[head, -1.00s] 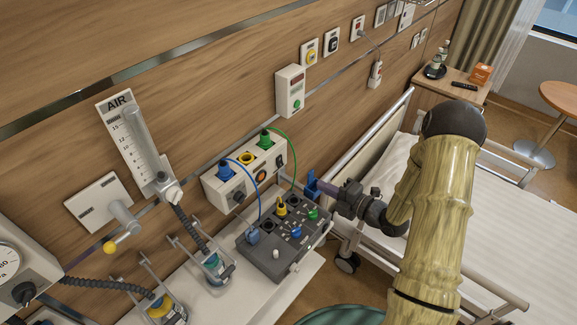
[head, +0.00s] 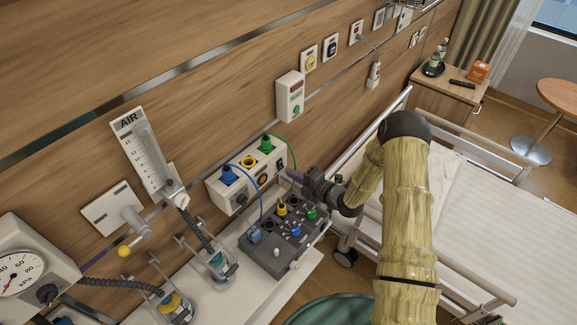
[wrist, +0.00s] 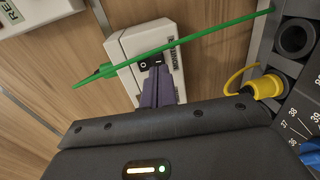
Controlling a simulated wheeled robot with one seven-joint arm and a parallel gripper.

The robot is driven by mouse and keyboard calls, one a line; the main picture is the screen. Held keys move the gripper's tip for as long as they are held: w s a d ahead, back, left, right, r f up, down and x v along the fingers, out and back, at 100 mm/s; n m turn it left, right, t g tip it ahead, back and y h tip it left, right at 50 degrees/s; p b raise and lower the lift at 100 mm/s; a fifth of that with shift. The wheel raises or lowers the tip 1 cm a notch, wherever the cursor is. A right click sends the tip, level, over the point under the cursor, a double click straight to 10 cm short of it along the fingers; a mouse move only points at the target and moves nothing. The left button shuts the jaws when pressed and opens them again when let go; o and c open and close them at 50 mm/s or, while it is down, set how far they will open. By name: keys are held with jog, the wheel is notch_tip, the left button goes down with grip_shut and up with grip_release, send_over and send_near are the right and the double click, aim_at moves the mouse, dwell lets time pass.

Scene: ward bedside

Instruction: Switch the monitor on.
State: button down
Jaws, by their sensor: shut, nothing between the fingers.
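A white wall box (head: 215,193) carries blue, yellow and green plugs and a black rocker switch on its right end. In the wrist view, the rocker switch (wrist: 150,61) bears the marks O and I, beside a label too small to read surely. Its on or off position is unclear. My gripper (wrist: 159,80) is shut, with its purple fingers pointing at the rocker. The fingertips overlap the switch's lower edge in the picture; I cannot tell if they touch. In the head view, my gripper (head: 292,174) is at the right end of the box.
A grey unit (head: 275,260) with several plugs sits on the shelf below. A green cable (wrist: 180,43) crosses just in front of the switch in the wrist view. A blue cable (head: 256,183) hangs left. The bed (head: 465,225) is at right.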

aim_at(280, 164)
jog(key=shift+p+x, duration=0.6)
jog(key=shift+x, duration=0.75)
